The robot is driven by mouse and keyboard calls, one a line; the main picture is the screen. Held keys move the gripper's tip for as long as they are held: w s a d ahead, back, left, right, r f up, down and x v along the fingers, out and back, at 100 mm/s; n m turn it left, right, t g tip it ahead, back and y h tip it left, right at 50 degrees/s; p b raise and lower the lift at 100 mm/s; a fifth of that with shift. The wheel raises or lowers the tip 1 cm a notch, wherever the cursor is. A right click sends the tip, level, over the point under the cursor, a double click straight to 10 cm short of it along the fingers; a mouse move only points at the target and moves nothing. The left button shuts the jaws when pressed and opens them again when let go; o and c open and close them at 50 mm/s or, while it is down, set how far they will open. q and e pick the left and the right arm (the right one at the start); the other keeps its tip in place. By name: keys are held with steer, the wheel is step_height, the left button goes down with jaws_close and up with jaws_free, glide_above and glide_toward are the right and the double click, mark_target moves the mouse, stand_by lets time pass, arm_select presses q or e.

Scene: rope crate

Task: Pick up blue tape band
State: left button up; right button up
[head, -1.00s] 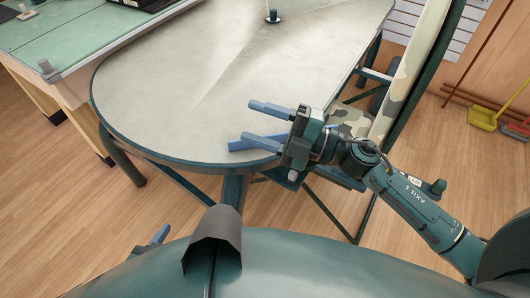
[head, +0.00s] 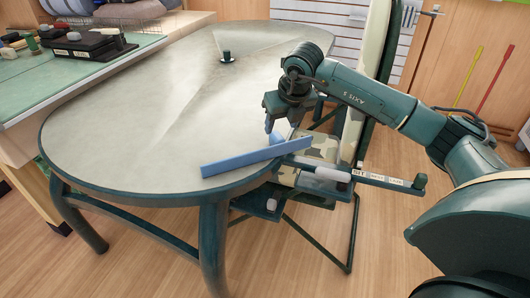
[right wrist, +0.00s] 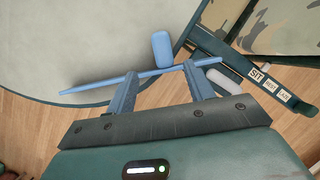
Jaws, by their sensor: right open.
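The blue tape band (head: 256,158), a long thin strip, lies across the near right edge of the pale table (head: 130,140), its right end jutting past the rim. My right gripper (head: 284,128) is over the band's right half, fingers pointing down. In the right wrist view the open right gripper (right wrist: 160,76) has blue fingers on either side, with the band (right wrist: 90,88) running crosswise at their tips. I cannot tell whether they touch it. A small rounded blue piece (right wrist: 162,50) lies just beyond the band. My left gripper is out of view.
A camouflage-patterned seat (head: 322,150) and a dark bar with labels (head: 375,178) stand right of the table edge. A small dark peg (head: 227,57) stands on the table. A green workbench (head: 60,85) with black boxes is at left. The table's middle is clear.

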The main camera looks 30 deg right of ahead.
mark_target(278, 135)
steer(key=x, duration=0.6)
steer(key=b+x, duration=0.1)
steer(key=x, duration=0.1)
steer(key=shift+w+d, duration=0.35)
steer(key=shift+w, duration=0.05)
steer(key=shift+c, duration=0.4)
jaws_close()
